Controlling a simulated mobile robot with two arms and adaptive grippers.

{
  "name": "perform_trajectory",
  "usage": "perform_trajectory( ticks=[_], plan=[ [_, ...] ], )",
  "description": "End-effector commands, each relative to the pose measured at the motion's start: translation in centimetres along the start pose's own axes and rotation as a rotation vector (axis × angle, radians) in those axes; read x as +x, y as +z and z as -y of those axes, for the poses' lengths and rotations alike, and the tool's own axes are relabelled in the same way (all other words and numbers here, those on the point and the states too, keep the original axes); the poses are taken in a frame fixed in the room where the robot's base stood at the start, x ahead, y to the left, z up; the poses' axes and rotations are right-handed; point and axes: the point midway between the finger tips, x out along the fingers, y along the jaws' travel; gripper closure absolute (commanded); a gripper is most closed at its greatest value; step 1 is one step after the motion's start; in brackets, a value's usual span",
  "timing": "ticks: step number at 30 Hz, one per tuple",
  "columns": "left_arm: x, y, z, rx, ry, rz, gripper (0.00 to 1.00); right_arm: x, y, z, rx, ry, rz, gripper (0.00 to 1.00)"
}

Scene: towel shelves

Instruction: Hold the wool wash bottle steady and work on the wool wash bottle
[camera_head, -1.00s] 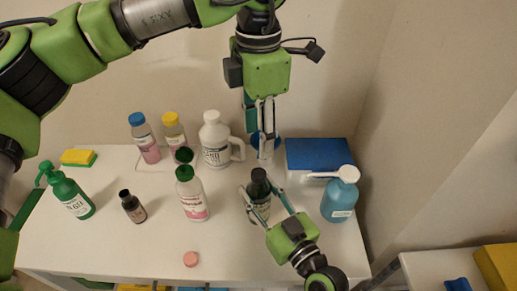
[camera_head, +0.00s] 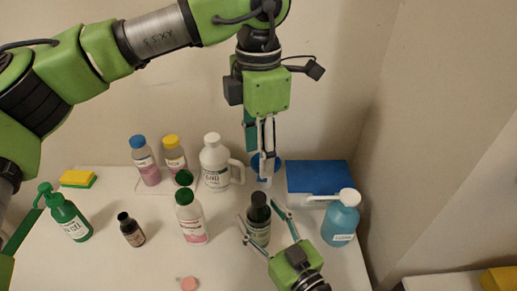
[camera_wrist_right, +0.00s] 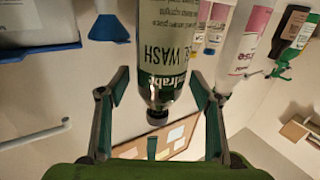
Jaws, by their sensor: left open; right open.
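The wool wash bottle (camera_head: 259,226) is dark green with a dark cap and stands upright near the right of the white table top. It hangs upside down in the right wrist view, with its label (camera_wrist_right: 165,40) reading "WASH" and its dark cap (camera_wrist_right: 157,116). My right gripper (camera_head: 257,211) is open, with one finger on each side of the bottle; in the wrist view (camera_wrist_right: 158,73) gaps show beside both fingers. My left gripper (camera_head: 266,181) is open and points down, just behind and above the wool wash bottle, holding nothing that I can see.
A blue funnel (camera_wrist_right: 105,27) is close behind. A blue box (camera_head: 318,176) and a blue bottle (camera_head: 341,222) are at right. A white jug (camera_head: 214,165), a white-and-pink bottle (camera_head: 190,220) and a small brown bottle (camera_head: 131,230) stand left. The front centre is mostly clear.

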Motion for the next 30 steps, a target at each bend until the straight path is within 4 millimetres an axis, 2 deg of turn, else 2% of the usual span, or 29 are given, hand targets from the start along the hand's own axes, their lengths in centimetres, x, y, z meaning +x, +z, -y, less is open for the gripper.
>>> perform_trajectory(
  ticks=[9, 15, 21, 30],
  plan=[
    [0.0, 0.0, 0.0, 0.000, 0.000, 0.000, 0.56, -6.6, 0.2, 0.1, -0.004, -0.005, 0.007, 0.41],
    [0.0, 0.0, 0.0, 0.000, 0.000, 0.000, 0.56, -9.9, 0.1, 0.1, -0.003, -0.004, 0.005, 0.41],
    [0.0, 0.0, 0.0, 0.000, 0.000, 0.000, 0.56, -11.1, 0.0, 0.0, 0.000, -0.002, 0.000, 0.41],
    [0.0, 0.0, 0.0, 0.000, 0.000, 0.000, 0.56, -11.2, 0.0, 0.0, 0.000, -0.002, 0.000, 0.41]
  ],
)
